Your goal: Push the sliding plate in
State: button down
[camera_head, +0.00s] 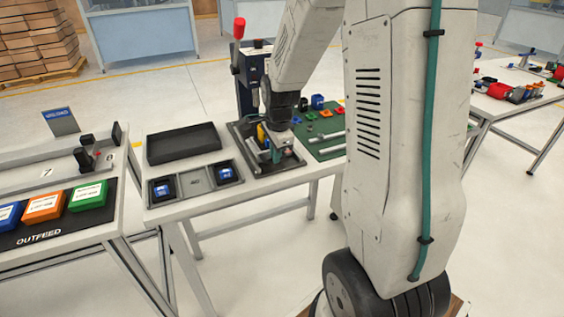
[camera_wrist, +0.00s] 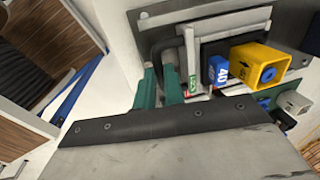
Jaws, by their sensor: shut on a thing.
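The pale grey sliding plate (camera_wrist: 225,32) shows in the wrist view, in a dark metal fixture with a light frame. The fingers hide the gripped part. In the head view my gripper (camera_head: 276,153) is down inside the grey fixture tray (camera_head: 248,168) on the white table. My wrist hides much of the plate there. A yellow block (camera_wrist: 256,66) and a blue block marked 40 (camera_wrist: 218,70) sit beside the plate.
A black tray (camera_head: 184,143) and a grey bin row (camera_head: 195,180) with blue parts stand left of the fixture. A green board (camera_head: 326,143) with small parts lies right. A dark press with a red knob (camera_head: 238,28) rises behind.

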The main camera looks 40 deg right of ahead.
aim_at(266, 140)
jog(key=w, duration=0.2)
jog(key=w+d, duration=0.1)
jog(key=w, duration=0.1)
jog(key=w+d, duration=0.1)
jog(key=w, duration=0.2)
jog(key=shift+w+r, duration=0.1)
jog(key=shift+w, duration=0.05)
jog(key=shift+d, duration=0.1)
jog(key=c, duration=1.5)
grip_release()
jog(key=shift+w, duration=0.1)
jog(key=r, duration=0.2)
jog(key=s+r, duration=0.1)
jog(key=r, duration=0.4)
jog(key=shift+s+a+r, duration=0.2)
jog(key=shift+s+r, duration=0.05)
jog(key=shift+s, duration=0.05)
